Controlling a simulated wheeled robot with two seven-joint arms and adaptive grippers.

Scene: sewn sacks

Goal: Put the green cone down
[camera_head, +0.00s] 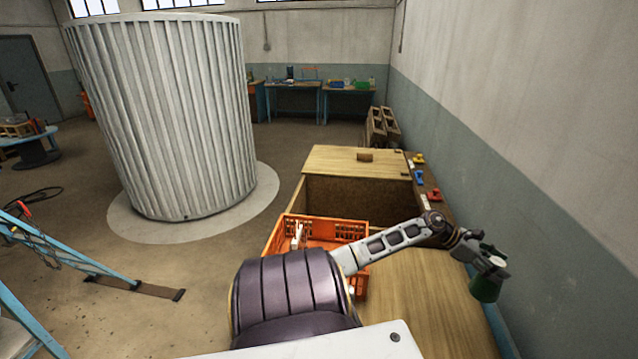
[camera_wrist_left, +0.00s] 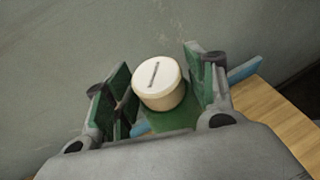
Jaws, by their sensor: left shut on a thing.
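My left gripper (camera_head: 484,262) reaches out over the right edge of the wooden bench top and is shut on the green cone (camera_head: 485,290). The cone hangs below the fingers in the head view, against the bench's blue edge and the wall; its height above the bench is hard to tell. In the left wrist view, the cone (camera_wrist_left: 172,119) shows a cream, round top with a dark slot, between the two green-padded fingers (camera_wrist_left: 160,78). Its lower part is hidden. My right gripper is not in view.
The wooden bench top (camera_head: 430,300) is clear on its near right part. An orange crate (camera_head: 345,230) with a white item stands left of my forearm. An open wooden box (camera_head: 345,195) is behind it. Small coloured items (camera_head: 419,178) line the bench's far right. A wall (camera_head: 560,150) rises at right.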

